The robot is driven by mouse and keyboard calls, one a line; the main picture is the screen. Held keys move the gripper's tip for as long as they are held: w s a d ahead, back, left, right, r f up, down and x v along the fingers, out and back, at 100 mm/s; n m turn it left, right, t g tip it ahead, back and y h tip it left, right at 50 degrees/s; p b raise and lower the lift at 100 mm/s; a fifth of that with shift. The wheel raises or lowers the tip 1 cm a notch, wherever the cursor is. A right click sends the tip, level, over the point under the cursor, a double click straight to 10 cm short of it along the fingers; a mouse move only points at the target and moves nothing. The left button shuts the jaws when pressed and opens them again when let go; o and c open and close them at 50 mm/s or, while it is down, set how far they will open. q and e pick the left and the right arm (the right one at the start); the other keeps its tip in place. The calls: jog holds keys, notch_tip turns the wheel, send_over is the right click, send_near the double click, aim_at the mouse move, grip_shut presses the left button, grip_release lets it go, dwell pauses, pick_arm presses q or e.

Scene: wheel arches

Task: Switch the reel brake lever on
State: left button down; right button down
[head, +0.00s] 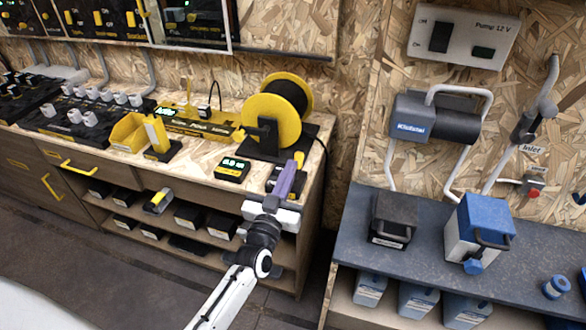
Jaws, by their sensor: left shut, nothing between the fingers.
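The yellow cable reel (276,108) with a black core stands on a black base at the right end of the wooden bench. A dark box (271,180) sits in front of the reel at the bench's front edge. A small yellow piece (299,158) shows just beyond my fingertips; it may be the brake lever's tip, but I cannot tell for sure. My left gripper (289,170), with purple fingers, is shut and empty. It points up in front of the dark box and partly hides it. I cannot make out the lever's position. My right gripper is not in view.
A small meter with a lit green display (232,167) lies left of the dark box. A yellow bin (129,132) and a row of switches stand further left. Shelves with batteries are under the bench (320,155). A grey-blue counter (430,250) with blue containers stands at right.

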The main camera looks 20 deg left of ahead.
pick_arm(q)
jog(key=s+d+f+p, duration=0.1)
jog(key=s+p, duration=0.2)
jog(key=s, duration=0.7)
jog(key=shift+d+f+p, duration=0.15)
jog(key=shift+p, duration=0.15)
jog(key=shift+f, duration=0.1)
jog(key=s+d+f+m+g+h, duration=0.1)
jog(key=s+f+g, duration=0.4)
jog(key=s, duration=0.5)
jog(key=s+d+f+m+g+h, duration=0.2)
jog(key=s+d+f+g, duration=0.4)
jog(key=s+f, duration=0.4)
jog(key=shift+s+h, duration=0.7)
jog(key=shift+s, duration=0.1)
jog(key=shift+a, duration=0.15)
